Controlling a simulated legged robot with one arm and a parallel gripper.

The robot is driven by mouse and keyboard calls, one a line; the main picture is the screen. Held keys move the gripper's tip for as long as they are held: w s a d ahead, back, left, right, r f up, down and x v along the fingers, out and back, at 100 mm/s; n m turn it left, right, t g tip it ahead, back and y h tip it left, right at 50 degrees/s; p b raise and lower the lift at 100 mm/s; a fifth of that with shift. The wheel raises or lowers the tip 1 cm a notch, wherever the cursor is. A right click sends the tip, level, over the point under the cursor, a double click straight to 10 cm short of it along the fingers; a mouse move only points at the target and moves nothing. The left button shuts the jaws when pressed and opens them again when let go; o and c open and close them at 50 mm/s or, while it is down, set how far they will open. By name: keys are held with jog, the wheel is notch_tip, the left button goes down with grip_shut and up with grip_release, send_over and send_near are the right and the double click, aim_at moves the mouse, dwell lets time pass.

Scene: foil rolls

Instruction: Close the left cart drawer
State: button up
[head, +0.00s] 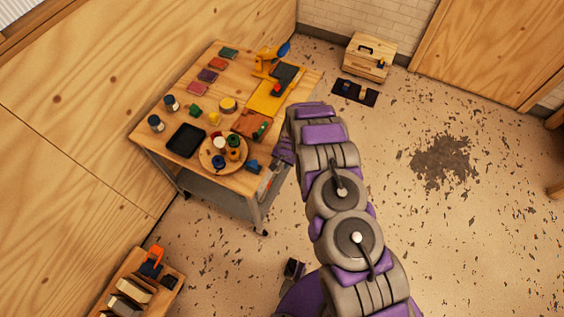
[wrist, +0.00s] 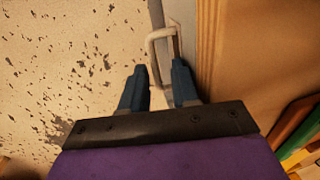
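The wooden-topped cart (head: 212,62) stands left of centre in the head view, with grey metal legs. My purple and grey arm reaches its right side, and my gripper (head: 275,168) is small and partly hidden there. In the wrist view, my gripper (wrist: 158,76) shows two blue fingers spread apart with nothing clamped between them. A pale metal loop handle (wrist: 161,34) lies just ahead, its lower end reaching toward the gap between the fingertips. I cannot tell whether the fingers touch it. The handle is on the cart's side; how far the drawer stands out is not clear.
The cart top holds a black tray (head: 186,140), a round wooden board (head: 206,160), jars and coloured blocks. A wooden shelf unit (head: 167,296) stands at lower left. A wooden box (head: 368,64) and dark mat (head: 355,93) lie at the back. Floor right of my arm is mostly clear.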

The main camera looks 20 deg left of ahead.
jog(key=shift+s, duration=0.15)
jog(key=d+r+p, duration=0.3)
jog(key=r, duration=1.4)
jog(key=s+d+r+n, duration=0.1)
jog(key=s+d+r, duration=0.3)
jog(key=d+r, duration=0.6)
jog(key=s+d+r, duration=0.3)
jog(key=d+r, duration=0.3)
jog(key=r, duration=0.7)
jog(key=s+d+r, duration=0.4)
jog(key=s+d, duration=0.1)
jog(key=s, duration=0.4)
jog(key=s+d+r+g+h, duration=0.1)
jog(key=s+d+r, duration=0.3)
jog(key=s, duration=0.5)
jog(key=s+d+r+g+h, duration=0.1)
jog(key=s+d+r, duration=0.3)
jog(key=s+d, duration=0.3)
jog(key=shift+s, duration=0.9)
